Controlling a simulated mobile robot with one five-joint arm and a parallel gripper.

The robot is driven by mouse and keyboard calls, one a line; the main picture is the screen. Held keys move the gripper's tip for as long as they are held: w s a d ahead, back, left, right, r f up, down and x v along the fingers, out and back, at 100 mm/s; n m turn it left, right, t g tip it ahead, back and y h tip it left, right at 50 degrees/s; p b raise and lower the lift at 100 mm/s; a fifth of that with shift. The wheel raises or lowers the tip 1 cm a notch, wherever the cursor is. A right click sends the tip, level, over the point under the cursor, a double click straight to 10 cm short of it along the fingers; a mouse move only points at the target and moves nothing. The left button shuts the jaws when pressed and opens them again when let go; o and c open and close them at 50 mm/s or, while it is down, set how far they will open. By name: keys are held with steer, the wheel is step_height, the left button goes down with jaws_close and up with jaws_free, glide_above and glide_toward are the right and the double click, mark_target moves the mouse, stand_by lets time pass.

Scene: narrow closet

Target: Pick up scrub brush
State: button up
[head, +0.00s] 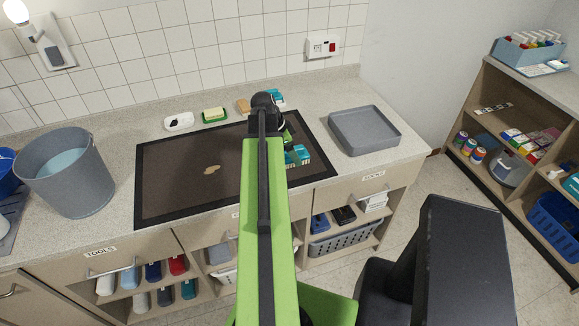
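My arm reaches forward over the dark brown mat (175,180) on the counter. My gripper (287,137) is mostly hidden behind my own arm, so its fingers cannot be made out. A teal and white object (298,156) lies on the mat just right of my arm, close below the gripper; it may be the scrub brush, but it is partly covered. A tan block (243,106) lies behind the mat, left of my wrist, and could also be a brush. I cannot see whether the gripper touches anything.
A grey bucket of water (68,172) stands left of the mat, and a grey tray (364,131) sits to its right. A yellow sponge in a green dish (214,115) and a white dish (179,122) line the back. A tan stain (211,170) marks the mat.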

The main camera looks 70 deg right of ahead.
steer(key=b+x, duration=0.1)
steer(key=x, duration=0.2)
steer(key=shift+a, duration=0.1)
steer(key=shift+r, duration=0.25)
steer(key=c, duration=1.5)
steer(key=shift+w+r, duration=0.1)
